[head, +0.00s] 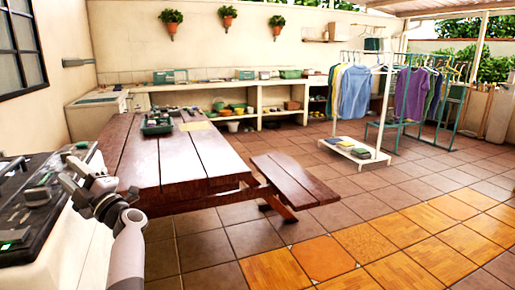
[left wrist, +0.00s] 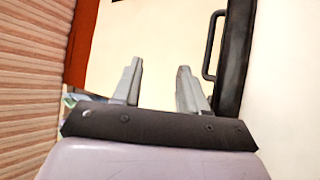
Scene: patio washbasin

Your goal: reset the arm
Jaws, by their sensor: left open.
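My left gripper (head: 72,172) is at the lower left of the head view, at the end of my pale arm. It is open, with no object seen between its fingers. In the left wrist view my left gripper (left wrist: 158,80) shows two grey fingers standing apart, with a pale surface behind them. My left gripper appears beside the dark-topped counter (head: 40,205) in the head view; whether it touches it I cannot tell. My right gripper is not in view.
A wooden picnic table (head: 180,155) with a bench (head: 293,180) stands ahead, holding a green-grey tray (head: 157,124). A clothes rack (head: 386,105) stands behind at the right. In the left wrist view a black handle (left wrist: 212,48) is close by. Open tiled floor lies at the right.

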